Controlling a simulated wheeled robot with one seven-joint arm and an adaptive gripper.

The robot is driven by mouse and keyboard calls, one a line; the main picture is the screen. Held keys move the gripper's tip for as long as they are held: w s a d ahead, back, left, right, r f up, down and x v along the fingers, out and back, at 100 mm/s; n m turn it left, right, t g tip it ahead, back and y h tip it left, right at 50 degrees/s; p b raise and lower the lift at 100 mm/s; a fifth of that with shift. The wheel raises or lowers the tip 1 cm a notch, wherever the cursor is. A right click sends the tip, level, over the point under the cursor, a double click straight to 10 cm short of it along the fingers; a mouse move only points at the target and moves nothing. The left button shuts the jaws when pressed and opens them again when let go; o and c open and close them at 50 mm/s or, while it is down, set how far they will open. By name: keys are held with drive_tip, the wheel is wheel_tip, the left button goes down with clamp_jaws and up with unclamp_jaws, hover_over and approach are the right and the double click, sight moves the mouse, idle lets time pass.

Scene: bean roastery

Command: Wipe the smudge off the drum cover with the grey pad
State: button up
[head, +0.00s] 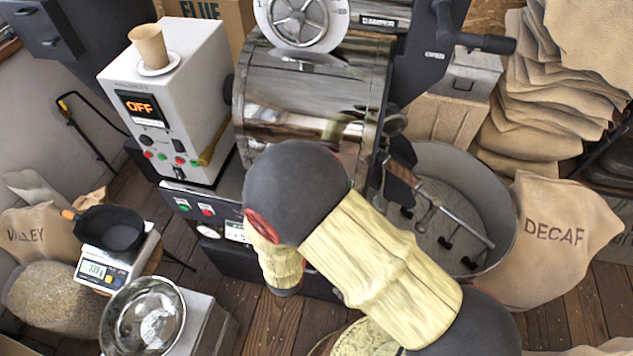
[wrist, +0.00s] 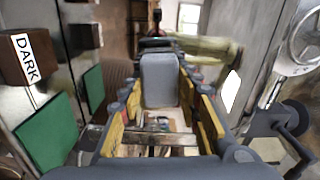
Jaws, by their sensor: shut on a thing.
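The drum cover (head: 290,95) is the shiny steel curved shell in the upper middle of the head view. It carries blurred reflections, and I cannot tell a smudge from them. My gripper (wrist: 161,98) shows in the wrist view with its yellow-lined fingers on both sides of the grey pad (wrist: 160,80). It is shut on the pad, which stands out ahead of the fingers. In the head view my arm hides the gripper and pad. I cannot tell whether the pad touches the cover.
A white control box (head: 180,95) with a paper cup (head: 149,45) stands left of the drum. A round cooling tray (head: 465,175) lies right. A black pan (head: 110,230) on a scale and a steel bowl (head: 143,315) are lower left. Sacks (head: 545,235) crowd the right.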

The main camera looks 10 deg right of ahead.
drive_tip(key=p+v, duration=0.2)
drive_tip(key=v, duration=0.4)
idle(0.5)
drive_tip(key=p+v, duration=0.2)
drive_tip(key=v, duration=0.1)
idle(0.4)
idle(0.4)
